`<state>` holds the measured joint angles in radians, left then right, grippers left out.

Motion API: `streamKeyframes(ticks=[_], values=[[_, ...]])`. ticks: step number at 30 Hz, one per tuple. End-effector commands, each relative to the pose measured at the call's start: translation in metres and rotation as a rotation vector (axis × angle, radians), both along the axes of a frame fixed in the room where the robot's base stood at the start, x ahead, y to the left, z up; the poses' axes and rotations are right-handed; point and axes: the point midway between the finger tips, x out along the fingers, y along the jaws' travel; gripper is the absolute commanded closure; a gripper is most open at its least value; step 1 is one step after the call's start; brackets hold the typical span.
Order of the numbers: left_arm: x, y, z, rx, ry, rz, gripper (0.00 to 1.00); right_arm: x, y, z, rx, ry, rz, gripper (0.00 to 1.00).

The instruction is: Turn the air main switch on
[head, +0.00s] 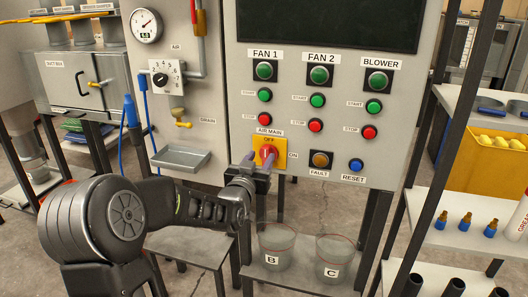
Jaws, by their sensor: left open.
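The air main switch (268,151) is a red knob on a yellow plate, low on the left side of the grey control panel (335,180). OFF is marked at its top and ON is printed to its right. The knob seems to stand roughly upright, toward OFF, but it is partly covered. My left gripper (261,160) is open, with its fingertips at the knob's lower part. I cannot tell whether they touch it. My right gripper is not in view.
Green and red fan buttons (317,101) sit above and right of the switch, with an amber fault button (320,159) and a blue reset button (356,165) close by. Below, clear buckets B (275,245) and C (333,255) stand on a shelf. A dark post (445,130) rises at right.

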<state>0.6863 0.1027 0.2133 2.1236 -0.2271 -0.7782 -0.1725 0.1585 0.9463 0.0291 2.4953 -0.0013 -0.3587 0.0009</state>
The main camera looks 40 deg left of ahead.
Motion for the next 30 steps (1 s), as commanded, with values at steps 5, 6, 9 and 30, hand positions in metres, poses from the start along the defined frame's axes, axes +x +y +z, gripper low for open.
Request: streamKeyframes(ticks=[5, 6, 9, 30], values=[[0.025, 0.009, 0.001, -0.001, 0.001, 0.000, 0.58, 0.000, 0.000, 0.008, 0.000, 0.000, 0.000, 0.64], [0.029, 0.010, 0.000, -0.001, 0.001, 0.000, 0.58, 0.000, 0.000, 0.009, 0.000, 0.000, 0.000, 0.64], [0.035, 0.012, 0.000, -0.001, 0.001, 0.000, 0.58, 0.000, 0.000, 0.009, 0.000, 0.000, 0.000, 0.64], [0.036, 0.012, 0.000, 0.000, 0.001, 0.000, 0.93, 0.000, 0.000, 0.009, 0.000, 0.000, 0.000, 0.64]])
